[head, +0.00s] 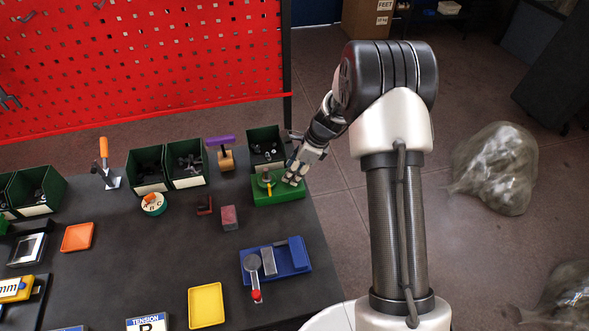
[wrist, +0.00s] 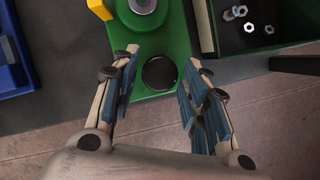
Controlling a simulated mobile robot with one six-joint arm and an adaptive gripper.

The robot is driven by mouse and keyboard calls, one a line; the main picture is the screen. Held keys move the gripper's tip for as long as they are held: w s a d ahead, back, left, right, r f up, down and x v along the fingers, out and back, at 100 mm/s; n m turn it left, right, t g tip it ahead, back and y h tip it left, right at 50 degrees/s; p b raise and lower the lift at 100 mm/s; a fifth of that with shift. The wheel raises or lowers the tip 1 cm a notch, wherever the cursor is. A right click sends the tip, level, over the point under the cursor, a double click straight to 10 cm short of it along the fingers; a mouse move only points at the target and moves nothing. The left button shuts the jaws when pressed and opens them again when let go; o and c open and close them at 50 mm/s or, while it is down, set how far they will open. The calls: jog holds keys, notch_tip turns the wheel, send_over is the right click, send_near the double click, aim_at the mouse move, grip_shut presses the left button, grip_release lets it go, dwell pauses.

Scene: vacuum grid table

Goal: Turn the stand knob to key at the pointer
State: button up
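A green stand (head: 280,194) sits near the right end of the dark table; it also shows in the wrist view (wrist: 178,35). It carries a round grey-green knob (head: 267,178), seen partly at the top of the wrist view (wrist: 143,5), with a yellow piece (wrist: 100,9) beside it. A black disc (wrist: 159,73) lies on the stand's near part. No marks on the knob can be read. My gripper (head: 291,176) is just right of the knob, over the stand's right end.
A dark green bin of metal nuts (head: 265,142) stands right behind the stand. A purple-handled tool (head: 220,141) and a red block (head: 229,217) are to the left. A blue fixture with a lever (head: 286,258) lies nearer. The table's right edge is close by.

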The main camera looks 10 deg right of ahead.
jog(key=c, duration=0.7)
jog(key=n+g+p, duration=0.1)
jog(key=n, duration=0.2)
jog(key=shift+w, duration=0.1)
jog(key=n, duration=0.1)
jog(key=n+g+p, duration=0.1)
jog(key=n, duration=0.1)
jog(key=shift+w+n+g, duration=0.2)
jog(key=shift+n+g, duration=0.1)
jog(key=n+g, duration=0.1)
jog(key=n, duration=0.2)
jog(key=shift+w+n, duration=0.1)
jog(key=shift+n, duration=0.2)
jog(key=shift+a+n+g+h, duration=0.1)
jog(key=shift+n+g+h, duration=0.5)
jog(key=shift+n, duration=1.2)
